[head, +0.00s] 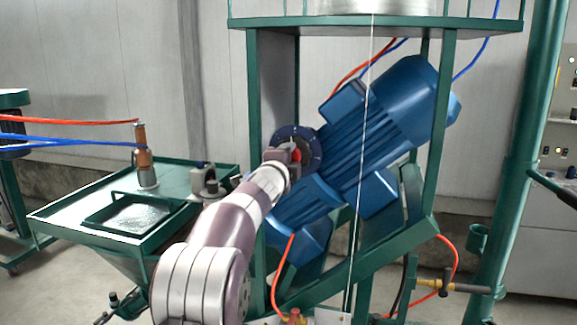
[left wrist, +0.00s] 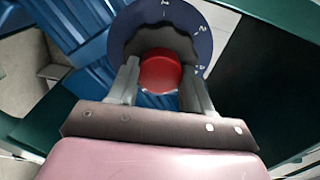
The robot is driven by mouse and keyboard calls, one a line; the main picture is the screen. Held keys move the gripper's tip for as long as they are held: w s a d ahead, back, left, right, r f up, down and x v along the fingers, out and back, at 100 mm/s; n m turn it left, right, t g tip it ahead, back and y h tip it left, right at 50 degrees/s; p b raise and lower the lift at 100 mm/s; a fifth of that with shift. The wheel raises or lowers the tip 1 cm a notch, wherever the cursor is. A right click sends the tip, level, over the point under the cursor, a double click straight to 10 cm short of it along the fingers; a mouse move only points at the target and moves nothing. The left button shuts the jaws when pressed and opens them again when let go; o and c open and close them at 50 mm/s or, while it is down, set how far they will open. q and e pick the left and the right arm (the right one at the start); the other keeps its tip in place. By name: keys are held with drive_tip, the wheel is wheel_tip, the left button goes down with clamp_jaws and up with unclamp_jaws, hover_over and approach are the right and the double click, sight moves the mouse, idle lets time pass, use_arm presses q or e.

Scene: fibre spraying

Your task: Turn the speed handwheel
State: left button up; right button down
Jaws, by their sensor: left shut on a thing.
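The speed handwheel shows as a red round knob (left wrist: 160,72) in front of a dark blue numbered dial (left wrist: 199,32) in the left wrist view. In the head view the dial (head: 313,139) sits at the near end of the blue motor, with a little red of the knob (head: 296,155) beside my gripper. My left gripper (left wrist: 160,84) has one finger on each side of the red knob and is shut on it. In the head view the left gripper (head: 287,155) hides most of the knob. My right gripper is in neither view.
The blue motor (head: 372,125) lies tilted inside a green frame (head: 440,130), whose posts stand close to my arm. A green table (head: 85,200) with a tray is at the left. A red hose (head: 283,270) hangs below the motor.

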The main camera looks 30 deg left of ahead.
use_arm(q)
drive_tip(key=shift+f+m, duration=0.15)
drive_tip(key=shift+m, duration=0.15)
idle(0.4)
drive_tip(key=o, duration=1)
drive_tip(key=shift+o, duration=0.2)
drive_tip(key=b+v, duration=0.2)
drive_tip(key=v, duration=1)
drive_tip(key=shift+s+d+b, duration=0.2)
drive_tip(key=shift+s+b, duration=0.15)
drive_tip(key=shift+b, duration=0.05)
